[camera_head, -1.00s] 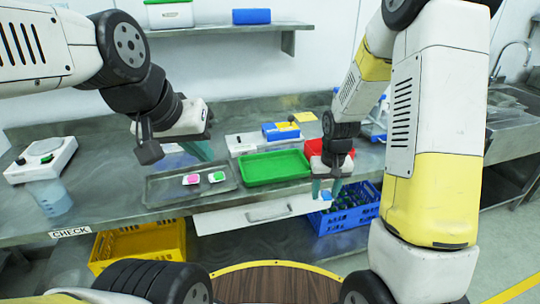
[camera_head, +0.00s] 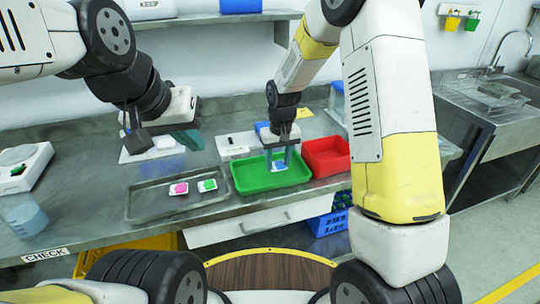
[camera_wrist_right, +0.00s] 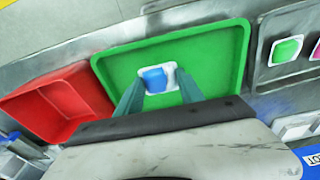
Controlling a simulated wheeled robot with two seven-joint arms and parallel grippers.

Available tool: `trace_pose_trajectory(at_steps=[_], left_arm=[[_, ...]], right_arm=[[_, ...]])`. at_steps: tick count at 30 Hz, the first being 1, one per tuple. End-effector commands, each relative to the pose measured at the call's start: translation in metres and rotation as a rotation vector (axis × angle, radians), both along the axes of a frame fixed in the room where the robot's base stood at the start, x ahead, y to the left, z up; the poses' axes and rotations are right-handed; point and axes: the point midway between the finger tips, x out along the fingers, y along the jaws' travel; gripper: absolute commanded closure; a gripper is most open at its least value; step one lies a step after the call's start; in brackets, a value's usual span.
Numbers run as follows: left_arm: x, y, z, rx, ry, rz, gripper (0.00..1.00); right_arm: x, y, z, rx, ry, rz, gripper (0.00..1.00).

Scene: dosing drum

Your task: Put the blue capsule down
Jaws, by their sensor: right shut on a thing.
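The blue capsule (camera_wrist_right: 154,79) sits on a small white piece between the fingertips of my right gripper (camera_wrist_right: 157,88) in the right wrist view. In the head view my right gripper (camera_head: 279,160) points down into the green tray (camera_head: 244,184), shut on the blue capsule (camera_head: 279,165). The capsule is over the tray's floor; whether it touches the floor I cannot tell. My left gripper (camera_head: 186,140) hangs above the bench at the left, away from the green tray. Its finger opening is not clear.
A red tray (camera_head: 327,156) stands right of the green one. A grey metal tray (camera_head: 150,210) on the left holds a pink capsule (camera_head: 179,189) and a green capsule (camera_head: 207,185) on white pieces. A beaker (camera_head: 25,218) and a white device (camera_head: 25,165) stand farther left.

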Motion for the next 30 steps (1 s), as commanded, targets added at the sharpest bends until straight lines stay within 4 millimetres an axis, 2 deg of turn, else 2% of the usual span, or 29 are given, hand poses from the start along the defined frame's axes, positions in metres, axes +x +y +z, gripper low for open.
trace_pose_trajectory(at_steps=[3,10,16,28,29,30], left_arm=[[0.000,0.000,0.000,0.000,0.000,0.000,1.00],[0.000,0.000,0.000,0.000,0.000,0.000,1.00],[0.000,0.000,0.000,0.000,0.000,0.000,1.00],[0.000,0.000,0.000,0.000,0.000,0.000,1.00],[0.000,0.000,0.000,0.000,0.000,0.000,1.00],[0.000,0.000,0.000,0.000,0.000,0.000,1.00]], right_arm=[[0.011,0.014,-0.002,0.000,0.000,-0.001,0.99],[0.020,0.028,-0.004,0.000,0.000,0.001,0.99],[0.019,0.026,-0.035,-0.001,0.004,-0.001,0.99],[0.019,0.026,-0.042,0.000,0.001,-0.001,0.99],[0.019,0.026,-0.041,0.000,0.001,-0.001,0.49],[0.019,0.026,-0.041,0.000,0.001,-0.001,0.42]])
